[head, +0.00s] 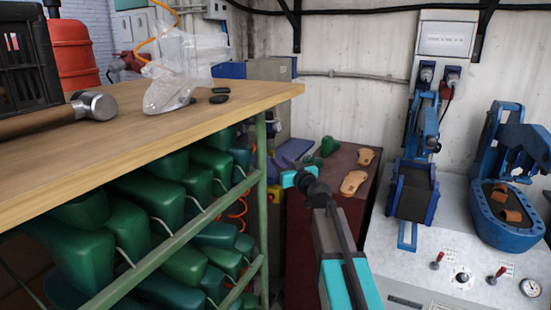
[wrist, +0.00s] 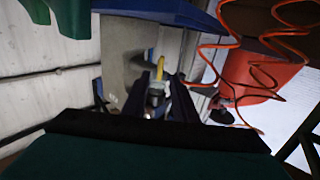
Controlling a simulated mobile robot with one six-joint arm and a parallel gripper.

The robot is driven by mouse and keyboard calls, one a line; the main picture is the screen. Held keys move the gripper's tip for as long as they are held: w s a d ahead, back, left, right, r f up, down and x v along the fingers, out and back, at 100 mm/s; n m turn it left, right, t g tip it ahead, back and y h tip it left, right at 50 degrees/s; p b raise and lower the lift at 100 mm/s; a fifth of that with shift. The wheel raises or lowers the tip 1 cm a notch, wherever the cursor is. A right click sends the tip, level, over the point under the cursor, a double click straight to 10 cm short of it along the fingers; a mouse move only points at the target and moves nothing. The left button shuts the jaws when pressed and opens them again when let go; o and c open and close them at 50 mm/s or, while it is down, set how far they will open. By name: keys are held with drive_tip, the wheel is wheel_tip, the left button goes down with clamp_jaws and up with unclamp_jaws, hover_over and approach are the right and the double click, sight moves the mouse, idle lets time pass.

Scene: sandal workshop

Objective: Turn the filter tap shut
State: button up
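In the wrist view, the two dark fingers of my gripper (wrist: 160,98) stand apart with a gap between them. A small yellow piece (wrist: 159,66), which looks like the tap's handle, shows beyond and between the fingertips. A pale, rounded fitting (wrist: 155,92) shows below it in the gap. I cannot tell whether the fingers touch either part, or how far the tap is turned. In the head view my arm reaches toward the back corner beside the bench; the fingertips and the tap cannot be made out there.
A wooden bench (head: 190,150) with a hammer (head: 70,110) stands left, with green lasts (head: 150,195) on racks below. A dark red cabinet (head: 330,205) and blue machines (head: 415,190) stand right. Orange coiled hose (wrist: 290,50) and a red tank (wrist: 245,75) lie close right in the wrist view.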

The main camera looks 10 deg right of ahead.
drive_tip(key=shift+p+x, duration=0.3)
drive_tip(key=shift+x, duration=1.8)
clamp_jaws()
